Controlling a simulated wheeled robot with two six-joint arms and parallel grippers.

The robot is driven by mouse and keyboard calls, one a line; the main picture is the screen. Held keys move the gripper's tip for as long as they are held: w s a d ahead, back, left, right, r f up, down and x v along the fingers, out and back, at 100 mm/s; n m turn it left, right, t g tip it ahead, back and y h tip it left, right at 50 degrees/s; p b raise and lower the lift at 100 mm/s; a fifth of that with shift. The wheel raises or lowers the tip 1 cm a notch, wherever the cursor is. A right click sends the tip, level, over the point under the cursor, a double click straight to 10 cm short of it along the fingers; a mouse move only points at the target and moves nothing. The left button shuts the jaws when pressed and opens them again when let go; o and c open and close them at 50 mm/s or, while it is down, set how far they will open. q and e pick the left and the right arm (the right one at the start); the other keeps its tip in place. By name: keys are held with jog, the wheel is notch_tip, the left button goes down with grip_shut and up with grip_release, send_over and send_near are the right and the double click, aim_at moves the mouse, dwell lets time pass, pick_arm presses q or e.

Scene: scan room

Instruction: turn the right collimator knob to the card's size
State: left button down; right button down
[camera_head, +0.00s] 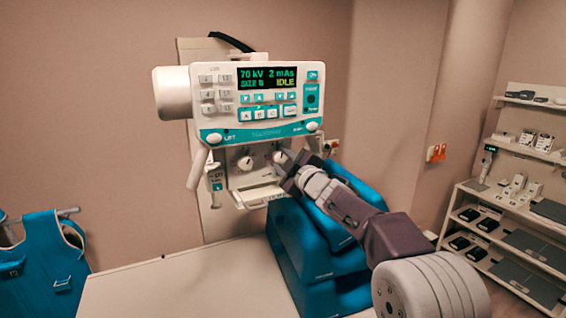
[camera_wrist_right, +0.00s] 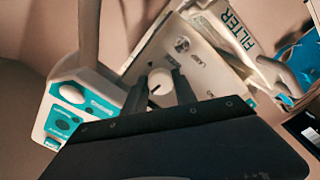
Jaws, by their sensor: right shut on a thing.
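The white x-ray head (camera_head: 262,98) hangs on the wall with a teal-trimmed control panel. Its display reads 70 kV, 2 mAs, SIZE and IDLE; the size character is too small to read. Below the panel is the collimator with a left knob (camera_head: 245,162) and a right knob (camera_head: 279,157). My right gripper (camera_head: 286,170) reaches in from the lower right and is shut on the right knob. In the right wrist view the white round knob (camera_wrist_right: 161,86), with a dark pointer line, sits between the two dark fingers. I cannot make out a card. My left gripper is out of view.
A pale table (camera_head: 190,285) lies below, with blue padded blocks (camera_head: 300,245) under my right arm. Shelves (camera_head: 515,205) with small devices stand at the right. A blue apron (camera_head: 40,262) hangs at the left. A handle (camera_head: 197,168) hangs left of the collimator.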

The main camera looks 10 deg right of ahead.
dwell(0.5)
jog(key=c, duration=1)
grip_release()
jog(key=shift+s+d+f, duration=0.1)
jog(key=shift+s+d, duration=0.05)
jog(key=shift+s, duration=0.15)
jog(key=b+v, duration=0.2)
jog(key=v, duration=0.6)
jog(key=shift+s, duration=0.2)
